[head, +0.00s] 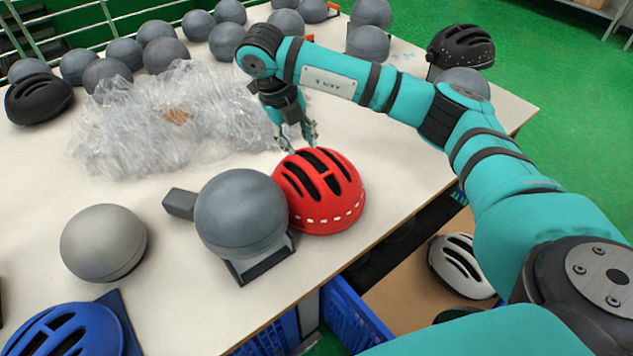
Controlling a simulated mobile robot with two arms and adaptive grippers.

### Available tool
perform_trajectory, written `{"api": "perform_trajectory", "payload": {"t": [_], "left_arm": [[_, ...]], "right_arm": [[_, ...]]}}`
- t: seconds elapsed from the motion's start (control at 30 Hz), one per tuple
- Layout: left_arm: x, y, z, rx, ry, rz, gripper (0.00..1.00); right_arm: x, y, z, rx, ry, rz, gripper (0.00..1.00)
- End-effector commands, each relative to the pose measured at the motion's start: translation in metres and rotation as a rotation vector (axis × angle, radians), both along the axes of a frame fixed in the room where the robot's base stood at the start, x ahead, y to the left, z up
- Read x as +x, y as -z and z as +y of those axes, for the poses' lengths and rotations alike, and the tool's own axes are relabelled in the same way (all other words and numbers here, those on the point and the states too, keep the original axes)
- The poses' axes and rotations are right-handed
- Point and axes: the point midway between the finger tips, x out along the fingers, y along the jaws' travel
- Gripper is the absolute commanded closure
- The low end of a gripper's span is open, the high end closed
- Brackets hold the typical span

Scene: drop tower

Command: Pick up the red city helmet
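The red city helmet (322,192) sits on the white table, with dark vent slots on top and a row of white marks along its lower side. A grey ball-shaped headform (240,212) stands directly left of it and covers part of its left edge. My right gripper (298,140) points down at the helmet's upper left side, its fingers spread apart with nothing visible between them. The fingertips are at or just above the helmet's back edge; I cannot tell whether they touch it. My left gripper is not in view.
Crumpled clear plastic wrap (160,120) lies behind and left of the helmet. Several grey headforms line the table's back. A blue helmet (68,332) is at front left, a black one (38,98) at far left. The table's front edge is close, with a blue crate (352,318) below.

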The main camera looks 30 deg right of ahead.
Motion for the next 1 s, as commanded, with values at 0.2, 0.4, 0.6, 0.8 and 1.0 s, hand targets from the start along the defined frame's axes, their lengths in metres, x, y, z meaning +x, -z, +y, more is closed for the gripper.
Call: {"api": "perform_trajectory", "payload": {"t": [0.2, 0.4, 0.6, 0.8, 1.0], "left_arm": [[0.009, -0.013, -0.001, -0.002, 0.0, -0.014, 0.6], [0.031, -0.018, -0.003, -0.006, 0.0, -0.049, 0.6], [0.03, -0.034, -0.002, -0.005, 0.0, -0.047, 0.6], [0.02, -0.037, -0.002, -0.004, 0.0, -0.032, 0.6], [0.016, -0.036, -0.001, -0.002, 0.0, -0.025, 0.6]], "right_arm": [[0.0, 0.036, -0.01, 0.0, 0.001, 0.002, 0.69], [0.0, 0.05, -0.014, 0.001, 0.0, 0.0, 0.69], [-0.006, 0.074, -0.02, 0.001, 0.0, 0.003, 0.69], [-0.005, 0.097, -0.025, 0.001, 0.0, 0.0, 0.69], [-0.005, 0.1, -0.025, 0.001, -0.001, -0.002, 0.69]]}}
